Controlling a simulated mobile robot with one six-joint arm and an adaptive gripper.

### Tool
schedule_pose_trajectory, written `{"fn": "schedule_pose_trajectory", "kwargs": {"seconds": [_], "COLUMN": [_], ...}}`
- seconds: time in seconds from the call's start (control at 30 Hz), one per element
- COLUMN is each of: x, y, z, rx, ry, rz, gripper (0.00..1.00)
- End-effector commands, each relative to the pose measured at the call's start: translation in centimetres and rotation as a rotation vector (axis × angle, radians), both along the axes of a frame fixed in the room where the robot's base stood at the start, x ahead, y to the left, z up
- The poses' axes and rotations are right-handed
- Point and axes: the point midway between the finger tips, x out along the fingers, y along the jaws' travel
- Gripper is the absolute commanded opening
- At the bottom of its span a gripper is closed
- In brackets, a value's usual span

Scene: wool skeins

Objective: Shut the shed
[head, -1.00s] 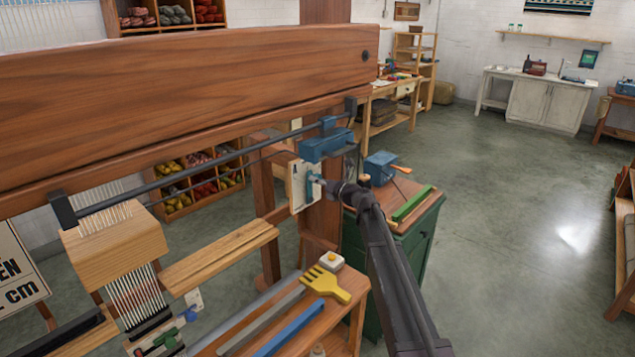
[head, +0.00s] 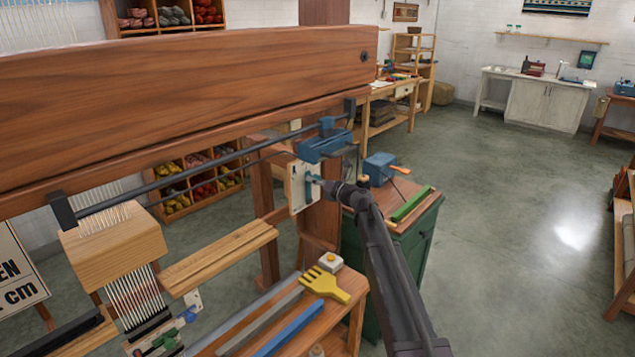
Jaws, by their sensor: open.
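The loom stands at the left, with a thick wooden top beam (head: 190,100). White warp threads (head: 135,295) run below a wooden block (head: 112,245); I cannot tell whether the shed between them is open. A pale plate (head: 300,187) with a blue lever (head: 311,186) is fixed on the loom's right post. My gripper (head: 322,183) is at the end of my dark arm, right beside the lever. It is open, but its fingers are small and I cannot tell whether they touch the lever.
A blue carriage (head: 322,146) sits on a dark rail under the beam. A bench (head: 335,318) in front holds a yellow comb (head: 325,285) and a blue bar (head: 288,328). A green cabinet (head: 412,245) stands behind my arm.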

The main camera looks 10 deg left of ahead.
Motion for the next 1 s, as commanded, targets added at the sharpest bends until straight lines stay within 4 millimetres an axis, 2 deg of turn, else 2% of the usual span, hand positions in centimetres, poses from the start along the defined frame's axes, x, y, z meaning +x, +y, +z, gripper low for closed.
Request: {"fn": "schedule_pose_trajectory", "kwargs": {"seconds": [0.27,0.8,1.0], "x": [-1.2,-5.2,-5.8], "y": [-1.9,-9.0,-10.3], "z": [0.0,0.0,0.0], "rx": [0.0,0.0,0.0], "ry": [0.0,0.0,0.0], "rz": [-0.001,-0.002,0.0], "gripper": [0.84,0.84,0.84]}}
